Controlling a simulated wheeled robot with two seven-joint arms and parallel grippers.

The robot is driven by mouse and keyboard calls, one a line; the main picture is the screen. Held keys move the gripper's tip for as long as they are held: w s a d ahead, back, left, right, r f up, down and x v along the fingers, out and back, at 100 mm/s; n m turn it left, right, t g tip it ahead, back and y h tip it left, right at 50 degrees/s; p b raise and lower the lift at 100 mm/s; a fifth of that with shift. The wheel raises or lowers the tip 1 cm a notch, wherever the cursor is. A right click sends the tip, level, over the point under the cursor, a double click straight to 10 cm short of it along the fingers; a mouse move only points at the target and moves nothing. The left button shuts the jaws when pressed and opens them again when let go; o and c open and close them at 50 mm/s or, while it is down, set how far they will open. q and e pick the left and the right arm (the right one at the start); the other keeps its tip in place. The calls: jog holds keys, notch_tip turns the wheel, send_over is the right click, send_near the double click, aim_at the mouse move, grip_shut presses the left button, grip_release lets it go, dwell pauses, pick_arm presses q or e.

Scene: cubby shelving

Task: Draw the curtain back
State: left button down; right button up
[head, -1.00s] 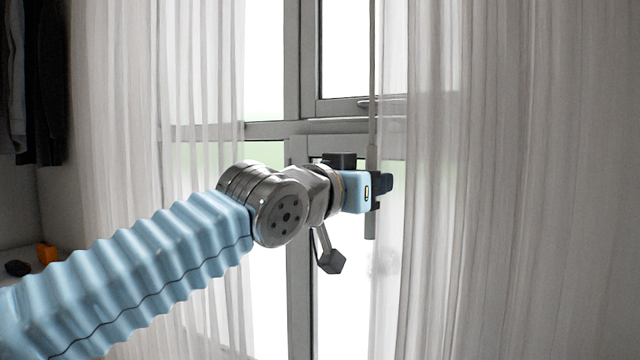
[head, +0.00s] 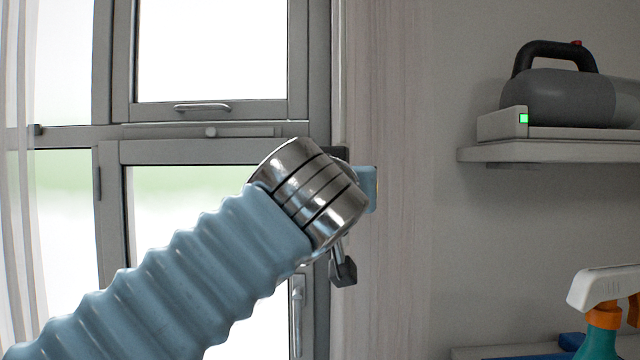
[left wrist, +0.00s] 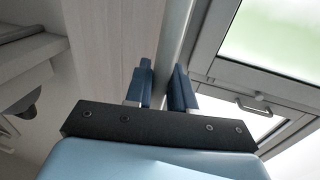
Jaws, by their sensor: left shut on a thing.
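The right curtain (head: 388,90) hangs gathered in a narrow band at the right side of the window, against the wall. A thin pale pull rod (head: 338,65) hangs at its window-side edge. My left gripper (left wrist: 163,88) is shut on the rod (left wrist: 180,35), which runs between its blue fingers in the left wrist view. In the head view my wrist hides the fingertips and the grip. The curtain also shows beside the fingers in the left wrist view (left wrist: 115,45). My right gripper is not in view.
The window (head: 210,50) is uncovered between the curtains. The left curtain (head: 18,220) hangs at the left edge. A wall shelf (head: 560,152) at right carries a grey machine with a black handle (head: 560,90). A spray bottle (head: 603,315) stands lower right.

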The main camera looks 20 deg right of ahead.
pick_arm(q)
jog(key=shift+d+f, duration=0.1)
jog(key=shift+d, duration=0.05)
jog(key=c, duration=1.1)
grip_release()
jog(key=b+v, duration=0.4)
jog(key=v, duration=1)
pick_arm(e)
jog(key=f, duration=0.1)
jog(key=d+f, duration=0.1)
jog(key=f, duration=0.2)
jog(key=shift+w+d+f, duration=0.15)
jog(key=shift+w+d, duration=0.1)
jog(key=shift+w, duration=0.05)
pick_arm(q)
jog(key=shift+w, duration=0.1)
